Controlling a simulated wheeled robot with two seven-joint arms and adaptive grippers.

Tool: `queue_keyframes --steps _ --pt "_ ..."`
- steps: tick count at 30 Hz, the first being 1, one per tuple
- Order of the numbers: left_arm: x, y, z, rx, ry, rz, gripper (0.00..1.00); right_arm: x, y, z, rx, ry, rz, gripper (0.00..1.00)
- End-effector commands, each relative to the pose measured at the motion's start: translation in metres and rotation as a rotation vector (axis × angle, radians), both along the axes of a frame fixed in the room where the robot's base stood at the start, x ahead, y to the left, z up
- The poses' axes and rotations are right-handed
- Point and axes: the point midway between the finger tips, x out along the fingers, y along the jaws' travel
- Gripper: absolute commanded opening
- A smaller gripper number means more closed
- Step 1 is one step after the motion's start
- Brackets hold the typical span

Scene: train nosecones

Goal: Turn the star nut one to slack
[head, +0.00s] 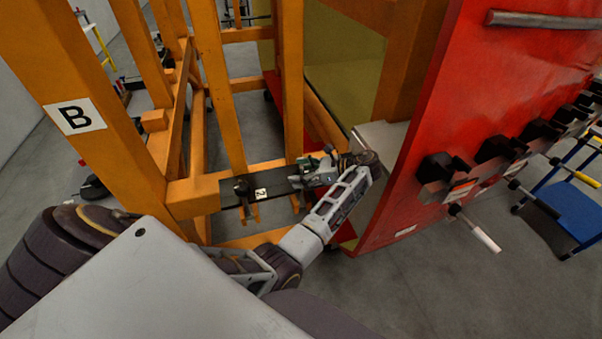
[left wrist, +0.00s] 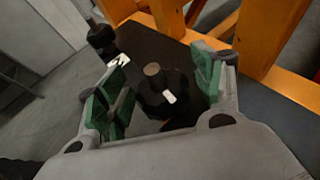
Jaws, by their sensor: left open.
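A dark star nut (left wrist: 152,95) with a round stud end and a white mark sits on a black plate in the left wrist view. My left gripper (head: 318,170) is open over the plate's right part, with its green-padded fingers on either side of this nut and gaps between. I take it for star nut one; its number is not readable, and the gripper hides it in the head view. A second dark star nut (head: 241,188) stands at the plate's left, beside a label "2" (head: 261,193). It also shows in the left wrist view (left wrist: 101,35). My right gripper is not in view.
The black plate (head: 279,187) lies on an orange frame (head: 192,197) with upright posts, one marked "B" (head: 75,117). A red panel (head: 402,205) with black brackets and handles stands close to the right of my gripper. A blue step stool (head: 568,205) is farther right.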

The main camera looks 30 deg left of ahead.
Motion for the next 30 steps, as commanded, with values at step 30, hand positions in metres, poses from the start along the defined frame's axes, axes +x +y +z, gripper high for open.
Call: queue_keyframes --steps 30 --pt "0.001 0.000 0.089 -0.001 -0.003 0.000 0.67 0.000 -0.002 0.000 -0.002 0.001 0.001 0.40"
